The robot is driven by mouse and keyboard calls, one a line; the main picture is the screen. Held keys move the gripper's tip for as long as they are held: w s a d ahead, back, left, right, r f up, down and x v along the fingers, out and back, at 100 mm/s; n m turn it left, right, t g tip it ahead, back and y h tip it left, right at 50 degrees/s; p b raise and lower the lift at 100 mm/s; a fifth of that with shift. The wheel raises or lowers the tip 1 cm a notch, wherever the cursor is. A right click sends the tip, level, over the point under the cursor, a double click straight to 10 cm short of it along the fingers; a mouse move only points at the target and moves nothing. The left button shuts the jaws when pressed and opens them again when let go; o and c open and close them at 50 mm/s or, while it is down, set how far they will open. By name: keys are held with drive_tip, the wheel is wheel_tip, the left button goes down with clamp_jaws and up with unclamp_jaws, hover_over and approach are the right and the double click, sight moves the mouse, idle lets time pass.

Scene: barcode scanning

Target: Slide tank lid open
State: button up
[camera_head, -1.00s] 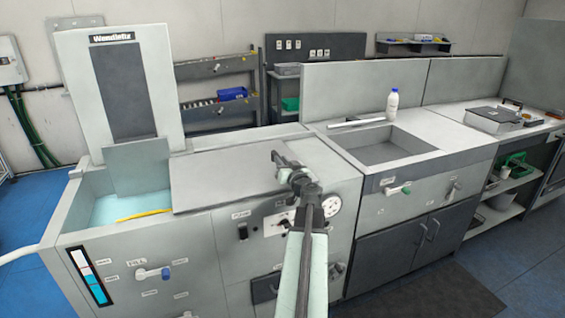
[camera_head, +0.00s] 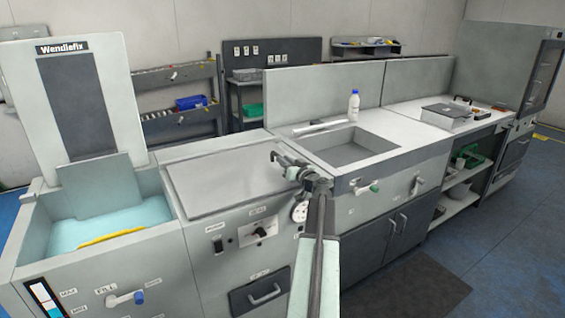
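The tank lid (camera_head: 225,177) is a flat grey panel on top of the machine, lying over the section right of the open tank. The tank (camera_head: 104,222) at the left shows pale blue liquid, with a yellow object (camera_head: 112,239) along its front edge.
A sink (camera_head: 345,150) with a white bottle (camera_head: 353,105) behind it stands to the right. A fill valve handle (camera_head: 126,298) and a drawer handle (camera_head: 264,294) stick out from the machine's front.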

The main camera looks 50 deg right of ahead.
drive_tip(key=o, duration=0.3)
drive_tip(key=shift+s+d, duration=0.35)
drive_tip(key=shift+d, duration=0.15)
drive_tip(key=shift+w+a, duration=0.3)
drive_tip(key=v, duration=0.7)
drive_tip(key=shift+s+a, duration=0.2)
drive_tip(key=shift+s, duration=0.2)
